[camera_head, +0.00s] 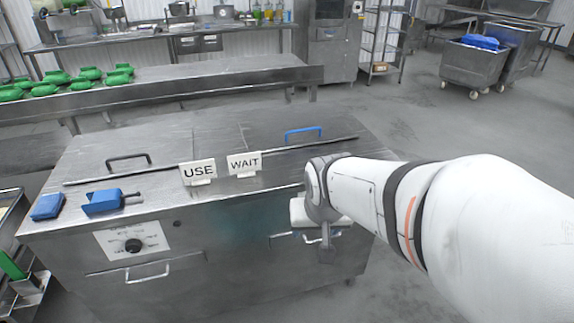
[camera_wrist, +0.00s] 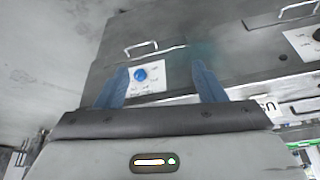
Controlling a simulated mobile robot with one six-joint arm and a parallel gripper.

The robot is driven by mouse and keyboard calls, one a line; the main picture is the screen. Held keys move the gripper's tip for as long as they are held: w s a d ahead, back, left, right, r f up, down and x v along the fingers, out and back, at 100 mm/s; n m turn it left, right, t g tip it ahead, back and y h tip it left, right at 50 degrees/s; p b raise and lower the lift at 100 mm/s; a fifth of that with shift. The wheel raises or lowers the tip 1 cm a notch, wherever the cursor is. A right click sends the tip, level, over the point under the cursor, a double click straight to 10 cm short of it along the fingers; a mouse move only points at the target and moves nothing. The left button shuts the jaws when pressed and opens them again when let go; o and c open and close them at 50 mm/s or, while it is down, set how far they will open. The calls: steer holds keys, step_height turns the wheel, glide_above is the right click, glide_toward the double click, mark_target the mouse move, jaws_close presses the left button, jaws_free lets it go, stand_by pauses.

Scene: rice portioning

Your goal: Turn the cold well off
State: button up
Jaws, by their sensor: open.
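A blue knob (camera_wrist: 140,74) sits on a white dial panel (camera_wrist: 158,72) on the front of a steel counter unit (camera_head: 235,215). In the wrist view it appears between my fingers, nearer the left one, and beyond their tips; no contact shows. Its pointer setting is too small to read. In the head view my arm and gripper hide this panel. My gripper (camera_wrist: 162,82) is open and empty, facing the counter front; it also shows in the head view (camera_head: 327,250). A black knob (camera_head: 133,245) is on another white panel (camera_head: 118,243) at the left.
A drawer handle (camera_wrist: 142,48) protrudes near the blue-knob panel. Green bowls (camera_head: 90,73) sit behind.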

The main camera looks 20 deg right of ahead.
steer(key=shift+o, duration=0.3)
steer(key=w+d+f+m+t+b, duration=0.1)
steer(key=w+d+f+m, duration=0.1)
steer(key=w, duration=0.4)
steer(key=w+d+f+m+t+h+b, duration=0.1)
steer(key=w+d+f+m+t+b, duration=0.1)
steer(key=w+d+f, duration=0.2)
steer(key=x, duration=0.3)
steer(key=shift+w, duration=0.45)
steer(key=w+d+f+m+t+y+b, duration=0.1)
steer(key=w+d+f+m+t+b, duration=0.35)
steer(key=f, duration=0.45)
steer(key=w+d+f+m+t+y+b, duration=0.1)
steer(key=w+d+f+m+t+b, duration=0.1)
steer(key=w+d+f+m+t, duration=0.6)
steer(key=shift+n+g, duration=0.65)
steer(key=shift+g, duration=0.3)
steer(key=w+a, duration=0.1)
steer(key=w+a+f, duration=0.1)
steer(key=w, duration=0.1)
steer(key=shift+w+a+f, duration=0.25)
steer(key=shift+a+f, duration=0.15)
steer(key=shift+c, duration=0.6)
steer(key=c, duration=0.9)
steer(key=shift+o, duration=0.2)
